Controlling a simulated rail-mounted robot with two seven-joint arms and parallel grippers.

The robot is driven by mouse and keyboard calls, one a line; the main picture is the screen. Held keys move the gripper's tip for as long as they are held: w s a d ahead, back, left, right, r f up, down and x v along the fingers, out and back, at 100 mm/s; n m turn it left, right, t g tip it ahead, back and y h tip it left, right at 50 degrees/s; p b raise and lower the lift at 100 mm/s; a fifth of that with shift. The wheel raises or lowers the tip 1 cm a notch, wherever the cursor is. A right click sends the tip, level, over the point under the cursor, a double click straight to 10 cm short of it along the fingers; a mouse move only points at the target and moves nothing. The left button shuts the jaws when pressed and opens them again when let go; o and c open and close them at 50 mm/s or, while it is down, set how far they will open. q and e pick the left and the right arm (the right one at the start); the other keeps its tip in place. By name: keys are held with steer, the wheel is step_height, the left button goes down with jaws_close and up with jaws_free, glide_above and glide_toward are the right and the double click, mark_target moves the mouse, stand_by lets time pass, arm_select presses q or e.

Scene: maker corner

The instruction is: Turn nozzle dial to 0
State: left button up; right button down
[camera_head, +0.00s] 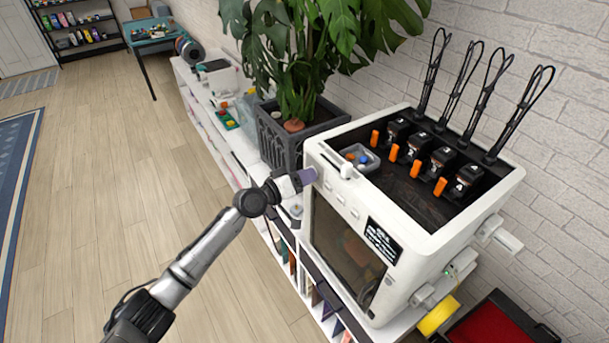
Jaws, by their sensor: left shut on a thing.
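A white boxy machine (430,262) with an open dark top stands on the shelf at right. A small purple-grey knob (308,176), which looks like the nozzle dial, is at the upper left of its front face. My left gripper (299,180) is at this knob and shut on it. The gripper and wrist cover part of the knob, and no marks or pointer on it can be read, so its setting cannot be told. My right gripper is not in view.
Several black units with orange levers (441,187) and upright black wire loops (470,88) line the machine's back. A small grey tray (374,168) sits on its top left. A potted plant (296,62) stands close behind my gripper.

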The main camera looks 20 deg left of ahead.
arm_select(q)
steer(key=n+p, duration=0.2)
steer(key=n, duration=0.4)
steer(key=shift+r+n+g, duration=0.1)
steer(key=shift+n+g, duration=0.2)
steer(key=shift+n, duration=0.1)
stand_by(0.5)
steer(key=o, duration=0.9)
